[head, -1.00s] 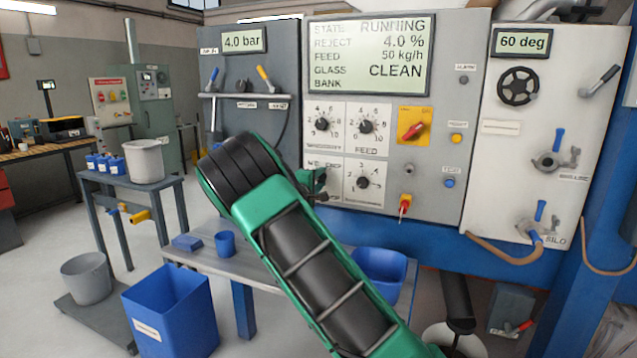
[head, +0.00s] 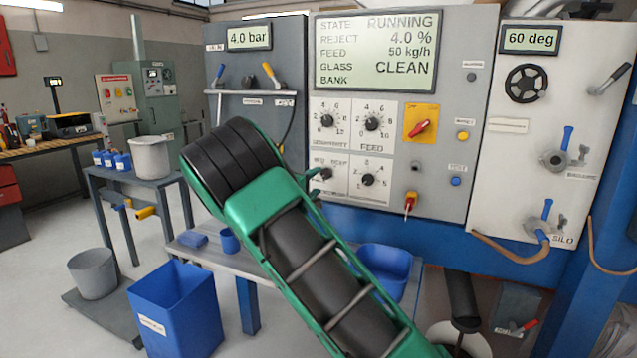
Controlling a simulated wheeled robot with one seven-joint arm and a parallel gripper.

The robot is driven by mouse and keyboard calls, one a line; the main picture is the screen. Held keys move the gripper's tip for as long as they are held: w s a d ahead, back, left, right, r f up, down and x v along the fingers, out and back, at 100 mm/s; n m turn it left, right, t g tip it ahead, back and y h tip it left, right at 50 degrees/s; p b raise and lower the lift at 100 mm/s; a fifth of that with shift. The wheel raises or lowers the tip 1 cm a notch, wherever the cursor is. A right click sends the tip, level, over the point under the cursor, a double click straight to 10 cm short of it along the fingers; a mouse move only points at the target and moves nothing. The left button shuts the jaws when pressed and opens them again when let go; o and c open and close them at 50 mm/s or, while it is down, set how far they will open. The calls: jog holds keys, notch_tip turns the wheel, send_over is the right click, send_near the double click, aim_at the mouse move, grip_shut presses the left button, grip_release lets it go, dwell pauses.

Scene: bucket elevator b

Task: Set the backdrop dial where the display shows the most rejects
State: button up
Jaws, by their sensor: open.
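The display (head: 376,52) reads STATE RUNNING, REJECT 4.0 %, FEED 50 kg/h, GLASS CLEAN, with BANK blank. Below it are a sensitivity dial (head: 326,121), a feed dial (head: 372,124), a lower-left dial (head: 326,174) and a numbered lower-right dial (head: 369,180). The lower-left dial has small words around it; its name and part of its face are hidden by my arm. I cannot read which lower dial is the backdrop dial. My gripper (head: 314,181) is open, mostly hidden behind my green forearm, close to the lower-left dial; contact cannot be told.
A grey bench (head: 215,262) with blue containers stands below the panel. A blue bin (head: 175,310) stands on the floor at left.

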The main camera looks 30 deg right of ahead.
jog(key=v, duration=0.3)
jog(key=shift+s+a, duration=0.1)
jog(key=shift+a, duration=0.05)
dwell(0.4)
jog(key=s+d+f+m+g+y, duration=0.2)
jog(key=s+d+f+m+g, duration=0.25)
jog(key=s+d, duration=0.6)
jog(key=s+d+f+m+g+y, duration=0.1)
jog(key=s+f+m+g+y, duration=0.1)
jog(key=s, duration=0.5)
jog(key=s+d+f+m+g+y, duration=0.1)
jog(key=s+f+m+g+y, duration=0.15)
jog(key=s, duration=0.45)
jog(key=s+a+m+y, duration=0.1)
jog(key=s+a+y, duration=0.1)
jog(key=s+a, duration=0.3)
jog(key=s+a+m+g+y, duration=0.1)
jog(key=s+a, duration=0.4)
jog(key=s, duration=0.9)
jog(key=s+a+m+g+y, duration=0.1)
jog(key=s+a+y, duration=0.4)
jog(key=s, duration=0.5)
jog(key=shift+a+m, duration=0.25)
jog(key=shift+m, duration=0.65)
